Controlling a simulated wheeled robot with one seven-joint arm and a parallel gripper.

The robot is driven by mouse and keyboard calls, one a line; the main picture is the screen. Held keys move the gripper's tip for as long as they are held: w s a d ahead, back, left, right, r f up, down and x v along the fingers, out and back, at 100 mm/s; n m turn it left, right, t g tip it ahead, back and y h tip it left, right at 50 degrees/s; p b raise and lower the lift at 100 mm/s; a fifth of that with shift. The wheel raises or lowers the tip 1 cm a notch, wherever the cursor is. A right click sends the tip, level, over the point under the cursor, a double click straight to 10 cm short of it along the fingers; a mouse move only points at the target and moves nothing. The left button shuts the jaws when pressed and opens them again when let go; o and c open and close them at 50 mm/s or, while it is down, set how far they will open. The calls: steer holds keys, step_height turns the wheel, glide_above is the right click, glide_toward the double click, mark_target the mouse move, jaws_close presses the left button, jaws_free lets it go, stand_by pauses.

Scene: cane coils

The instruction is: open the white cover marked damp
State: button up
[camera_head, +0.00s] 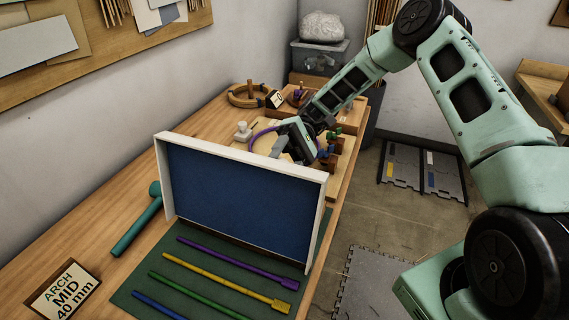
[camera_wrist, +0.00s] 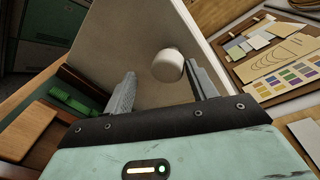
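The white cover (camera_head: 326,190) stands upright on edge in the head view, its blue inner face toward the head camera. No "damp" marking is visible. In the wrist view a pale panel (camera_wrist: 118,45), apparently the cover's outer face, carries a round white knob (camera_wrist: 167,65). My gripper (camera_head: 283,147) is behind the cover's top edge, its fingertips partly hidden there. In the wrist view my gripper (camera_wrist: 160,70) has its fingers spread, with the knob between them, nearer the right finger. A gap shows on the left, so it is not closed on the knob.
Purple (camera_head: 240,263), yellow (camera_head: 237,283) and green (camera_head: 195,295) rods and a blue one lie on a green mat before the cover. A teal mallet (camera_head: 137,230) and an "ARCH MID 40 mm" card (camera_head: 62,293) lie left. Trays and wooden rings (camera_head: 248,95) stand behind.

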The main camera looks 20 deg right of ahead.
stand_by(0.4)
steer(key=b+v, duration=0.4)
steer(key=v, duration=0.8)
steer(key=shift+f, duration=0.1)
